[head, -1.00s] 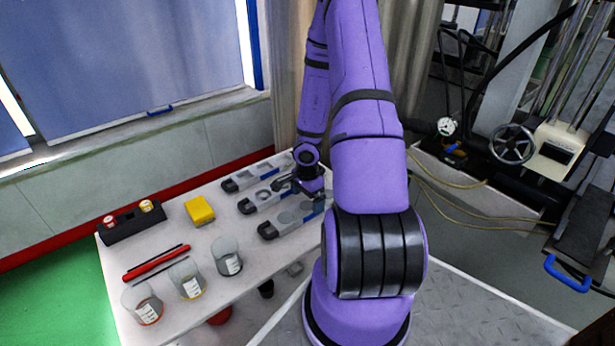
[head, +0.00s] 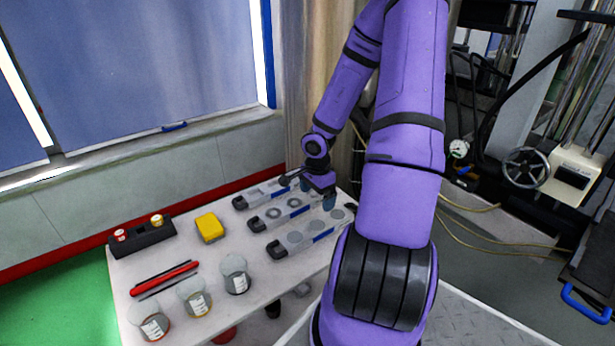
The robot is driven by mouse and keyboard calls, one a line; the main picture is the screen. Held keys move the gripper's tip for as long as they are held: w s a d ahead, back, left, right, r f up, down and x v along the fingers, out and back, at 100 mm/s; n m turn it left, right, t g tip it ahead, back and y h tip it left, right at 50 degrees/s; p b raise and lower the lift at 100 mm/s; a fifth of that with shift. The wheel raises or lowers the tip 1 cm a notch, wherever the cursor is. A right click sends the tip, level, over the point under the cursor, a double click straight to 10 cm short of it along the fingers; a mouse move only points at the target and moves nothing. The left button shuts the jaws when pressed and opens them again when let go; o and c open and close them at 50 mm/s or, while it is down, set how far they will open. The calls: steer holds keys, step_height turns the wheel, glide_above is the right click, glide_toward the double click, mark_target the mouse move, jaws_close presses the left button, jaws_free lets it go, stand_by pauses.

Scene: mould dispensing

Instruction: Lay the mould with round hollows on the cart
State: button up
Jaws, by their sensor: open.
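Three grey moulds with dark end grips and blue edges lie side by side on the white table (head: 180,262). The front mould (head: 296,240) shows plain round hollows. The middle mould (head: 277,213) shows a ring-like hollow, its exact shape too small to tell. The back mould (head: 256,195) is partly hidden by my wrist. My gripper (head: 329,199) is open and points down near the right end of the middle mould, behind the front mould. It appears empty. I cannot tell whether its fingers touch a mould. I cannot identify the cart with certainty.
On the table are a yellow block (head: 210,228), a dark holder with small capped bottles (head: 141,237), red and black sticks (head: 165,279) and three labelled beakers (head: 236,276). A ribbed metal surface (head: 475,318) with a white edge is at lower right. Machinery with a handwheel (head: 526,167) stands right.

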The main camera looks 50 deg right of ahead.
steer(key=w+a+r+n+t+h, duration=0.1)
steer(key=w+a+r+n+t, duration=0.35)
steer(key=r, duration=0.45)
steer(key=w+a+r+n+t, duration=0.2)
steer(key=w+a+r+n, duration=0.2)
steer(key=w+a+r, duration=0.45)
steer(key=s+a+r+n+y, duration=0.2)
steer(key=s+a+r+n, duration=0.35)
steer(key=a+r, duration=0.45)
steer(key=s+a+r+n, duration=0.2)
steer(key=s+r+n, duration=0.1)
steer(key=s, duration=0.6)
steer(key=s+a+r+n+g, duration=0.1)
steer(key=s+r+n, duration=0.2)
steer(key=s, duration=0.7)
step_height(320, 180, up, 3)
steer(key=shift+s+a+f+n+h, duration=0.1)
steer(key=shift+s+a+n+h, duration=0.2)
steer(key=shift+a+h, duration=0.1)
